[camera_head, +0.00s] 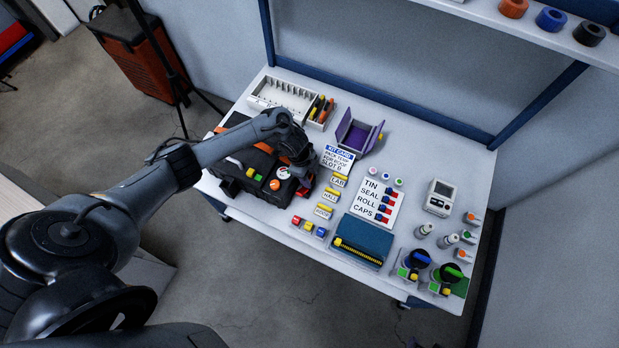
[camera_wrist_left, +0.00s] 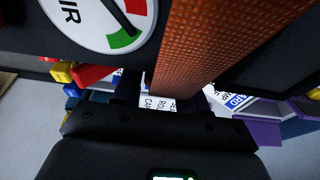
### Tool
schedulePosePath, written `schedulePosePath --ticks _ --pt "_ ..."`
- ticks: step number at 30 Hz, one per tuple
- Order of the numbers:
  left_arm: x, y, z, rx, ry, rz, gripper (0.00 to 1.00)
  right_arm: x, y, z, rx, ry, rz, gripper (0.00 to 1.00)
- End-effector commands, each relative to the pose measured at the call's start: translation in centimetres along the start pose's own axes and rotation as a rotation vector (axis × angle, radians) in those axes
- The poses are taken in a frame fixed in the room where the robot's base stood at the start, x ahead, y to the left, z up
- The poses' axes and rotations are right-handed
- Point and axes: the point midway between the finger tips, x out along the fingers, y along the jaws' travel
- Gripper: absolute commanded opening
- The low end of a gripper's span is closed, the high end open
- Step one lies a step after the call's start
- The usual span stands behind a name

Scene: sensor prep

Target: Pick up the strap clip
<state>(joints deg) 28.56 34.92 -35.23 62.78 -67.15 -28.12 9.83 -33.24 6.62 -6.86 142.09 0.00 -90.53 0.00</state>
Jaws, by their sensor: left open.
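My left gripper (camera_head: 303,180) is open, low at the right end of a black case (camera_head: 258,160) on the table. In the left wrist view its two dark fingers (camera_wrist_left: 160,92) are apart, and a wide orange woven strap (camera_wrist_left: 222,35) runs up from near them. I cannot tell whether the fingers touch the strap. I cannot make out the strap clip for certain; the gripper and arm cover part of the case. A round dial (camera_wrist_left: 98,18) with green and red sectors shows close by. My right gripper is not in view.
Beside the case are a kit card (camera_head: 338,158), yellow-topped label blocks (camera_head: 331,195) and an open purple box (camera_head: 358,132). A white tray (camera_head: 258,104) stands behind.

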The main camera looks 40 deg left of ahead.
Motion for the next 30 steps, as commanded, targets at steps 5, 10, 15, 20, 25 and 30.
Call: schedulePosePath --ticks 5,10,15,20,25,30 --pt "0.16 -0.06 0.01 0.0 -0.001 -0.001 0.43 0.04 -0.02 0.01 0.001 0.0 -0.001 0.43" --pt "0.15 -0.06 0.01 0.0 -0.001 -0.001 0.27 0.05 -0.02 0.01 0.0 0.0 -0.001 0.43" --pt "0.15 -0.06 0.02 0.0 -0.001 -0.001 0.09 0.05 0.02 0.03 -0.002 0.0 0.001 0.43" --pt "0.14 -0.06 0.01 0.0 0.0 -0.001 0.09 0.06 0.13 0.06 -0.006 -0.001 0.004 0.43" --pt "0.04 -0.07 -0.01 0.0 0.0 -0.002 0.09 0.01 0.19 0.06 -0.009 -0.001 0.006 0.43" --pt "-0.74 -0.11 -0.24 0.001 0.0 -0.002 0.08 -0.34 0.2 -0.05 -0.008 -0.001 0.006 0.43"
